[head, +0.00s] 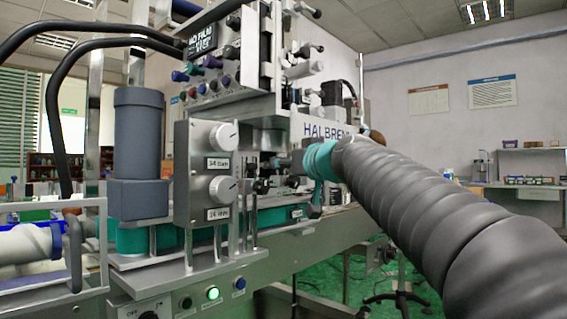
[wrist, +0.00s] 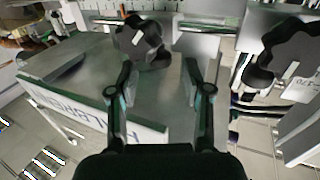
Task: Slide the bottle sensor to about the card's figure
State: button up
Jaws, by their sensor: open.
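My gripper (wrist: 157,78) is open in the wrist view, its two dark fingers apart with nothing between the tips. A dark lobed knob (wrist: 140,38) lies just beyond the fingertips, toward the left finger, in front of a pale metal rail (wrist: 200,27). A second, larger dark knob (wrist: 290,52) is at the right with a small white label. I cannot tell which part is the bottle sensor, and no card's figure is readable. In the head view my teal wrist (head: 320,162) reaches to the machine by the HALBREN sign (head: 325,131); the fingertips are not clear there.
The sign board (wrist: 95,108) and a grey machine housing (wrist: 80,70) lie close to my left finger. A panel with two white dials (head: 222,137) and small labels stands left of my arm. A grey motor (head: 138,140) is farther left. Open floor shows at the lower right.

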jog(key=shift+p+x, duration=0.4)
jog(key=shift+x, duration=1.45)
jog(key=shift+c, duration=0.2)
grip_shut()
